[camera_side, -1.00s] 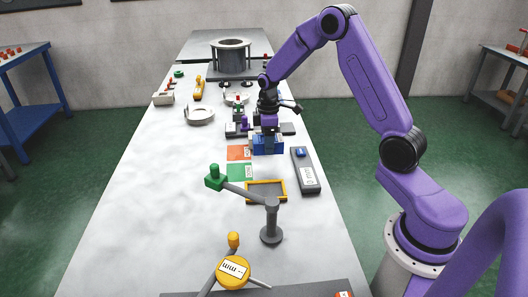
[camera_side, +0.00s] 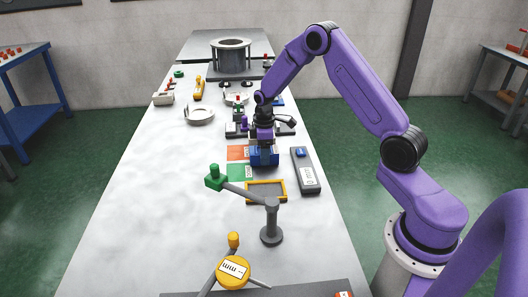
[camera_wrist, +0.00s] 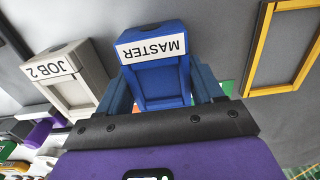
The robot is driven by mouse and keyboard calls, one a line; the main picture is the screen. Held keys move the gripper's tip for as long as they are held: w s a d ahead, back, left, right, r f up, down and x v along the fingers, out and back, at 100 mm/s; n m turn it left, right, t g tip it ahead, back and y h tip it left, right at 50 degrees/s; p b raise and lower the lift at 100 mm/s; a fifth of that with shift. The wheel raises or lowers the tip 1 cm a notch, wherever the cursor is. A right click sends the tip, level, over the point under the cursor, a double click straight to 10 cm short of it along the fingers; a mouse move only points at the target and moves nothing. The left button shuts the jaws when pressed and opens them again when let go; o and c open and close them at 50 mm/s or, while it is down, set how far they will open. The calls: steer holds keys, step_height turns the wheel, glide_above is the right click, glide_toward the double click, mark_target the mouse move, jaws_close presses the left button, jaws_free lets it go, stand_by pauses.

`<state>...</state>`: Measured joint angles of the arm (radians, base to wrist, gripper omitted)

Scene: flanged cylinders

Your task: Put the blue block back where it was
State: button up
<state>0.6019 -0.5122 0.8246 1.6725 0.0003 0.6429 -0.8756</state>
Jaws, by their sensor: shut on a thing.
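The blue block (camera_side: 264,160), labelled MASTER, is between the fingers of my gripper (camera_side: 263,147). In the wrist view the block (camera_wrist: 155,65) shows its white label and a recessed blue face. The fingers of my gripper (camera_wrist: 160,92) are shut on it from both sides. In the side view it is beside the orange square (camera_side: 238,153) and the green square (camera_side: 239,172), on the far side of the yellow-framed tray (camera_side: 266,182). I cannot tell whether its underside touches the table.
A pale block labelled JOB 2 (camera_wrist: 62,75) stands close by in the wrist view. A grey device (camera_side: 305,170) lies to the right. A stand with a green-tipped arm (camera_side: 270,222) rises in front. Free table is on the left.

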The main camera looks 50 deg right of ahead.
steer(key=shift+f, duration=0.1)
steer(key=o, duration=1.4)
step_height(320, 180, up, 12)
steer(key=s+a+r, duration=0.3)
steer(key=s+a, duration=0.3)
steer(key=a, duration=0.3)
steer(key=s+a+r+n, duration=0.2)
steer(key=s+a, duration=0.5)
steer(key=s, duration=0.1)
steer(key=shift+n, duration=0.8)
steer(key=s, duration=2.2)
steer(key=shift+a+r, duration=0.1)
steer(key=shift+a, duration=0.2)
